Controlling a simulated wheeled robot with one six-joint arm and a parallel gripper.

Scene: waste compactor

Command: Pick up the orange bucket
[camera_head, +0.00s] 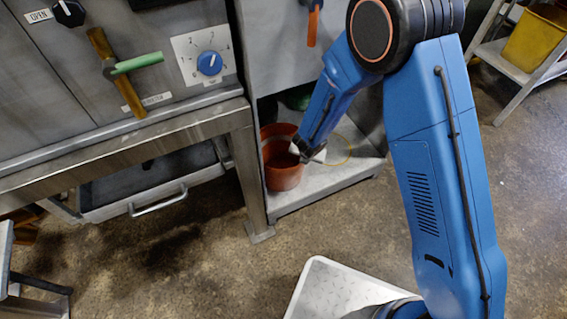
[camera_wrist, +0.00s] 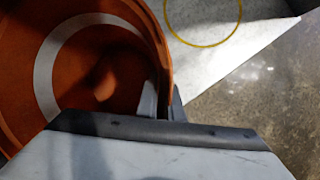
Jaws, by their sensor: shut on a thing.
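The orange bucket (camera_head: 283,176) stands upright on a low grey shelf beneath the machine. In the wrist view I look down into the orange bucket (camera_wrist: 95,75), which fills the left side and shows a pale curved band inside. My gripper (camera_head: 303,150) is at the bucket's right rim. In the wrist view my gripper (camera_wrist: 163,108) has one finger inside the bucket and one outside, shut on the wall. Part of the bucket's rim is hidden behind my gripper in the head view.
The grey shelf (camera_head: 330,183) carries a yellow ring (camera_head: 345,150) to the right of the bucket. A metal table leg (camera_head: 250,185) stands just left of the bucket. A drawer (camera_head: 150,190) is further left. The floor in front is clear.

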